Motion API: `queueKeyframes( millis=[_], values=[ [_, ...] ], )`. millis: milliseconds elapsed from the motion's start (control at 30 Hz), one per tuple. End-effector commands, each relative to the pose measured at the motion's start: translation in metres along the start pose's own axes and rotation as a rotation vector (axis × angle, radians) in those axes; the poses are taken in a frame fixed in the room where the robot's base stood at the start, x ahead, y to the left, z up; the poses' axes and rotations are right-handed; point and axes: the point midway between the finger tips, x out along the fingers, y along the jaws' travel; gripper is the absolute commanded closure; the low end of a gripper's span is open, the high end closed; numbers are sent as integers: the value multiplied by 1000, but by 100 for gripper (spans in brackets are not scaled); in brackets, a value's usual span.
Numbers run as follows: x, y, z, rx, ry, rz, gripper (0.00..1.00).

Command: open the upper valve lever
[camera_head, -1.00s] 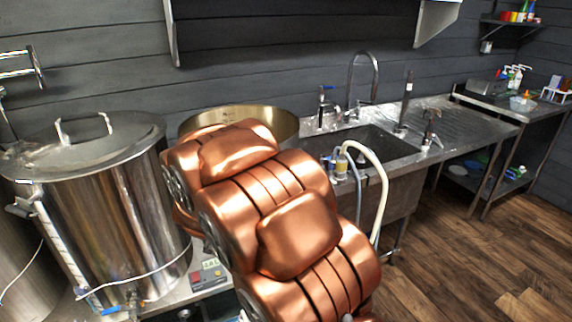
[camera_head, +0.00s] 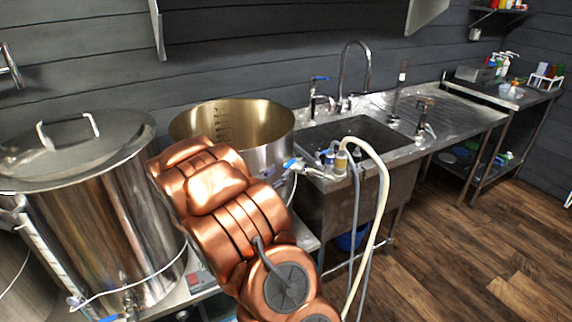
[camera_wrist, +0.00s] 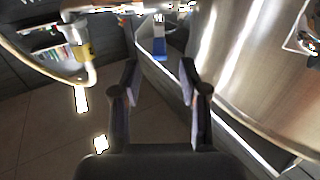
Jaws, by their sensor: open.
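A small valve lever with a blue handle (camera_head: 291,163) shows at the right side of the open metal pot (camera_head: 270,154), just past my copper-coloured arm. In the wrist view, a blue lever (camera_wrist: 159,43) points toward me, ahead of my gripper (camera_wrist: 159,78) and roughly between its two fingertips. My gripper is open and empty, and the lever looks a little beyond the fingertips. The curved steel pot wall (camera_wrist: 245,60) is close on the right in the wrist view. In the head view my arm hides the gripper and the pot's lower front.
A lidded steel kettle (camera_head: 110,215) stands at the left, with another blue-handled valve low on its front. A sink (camera_head: 355,135) with taps is on the right. A pale hose (camera_head: 384,200) hangs in front of it. The wooden floor at right is clear.

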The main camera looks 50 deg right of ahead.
Motion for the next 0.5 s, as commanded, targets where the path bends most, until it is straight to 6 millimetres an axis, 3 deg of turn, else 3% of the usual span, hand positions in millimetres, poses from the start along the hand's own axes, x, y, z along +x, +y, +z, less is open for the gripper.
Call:
queueKeyframes(
  millis=[500],
  values=[
    [53,-1,0,0,-2,-2,56]
  ],
)
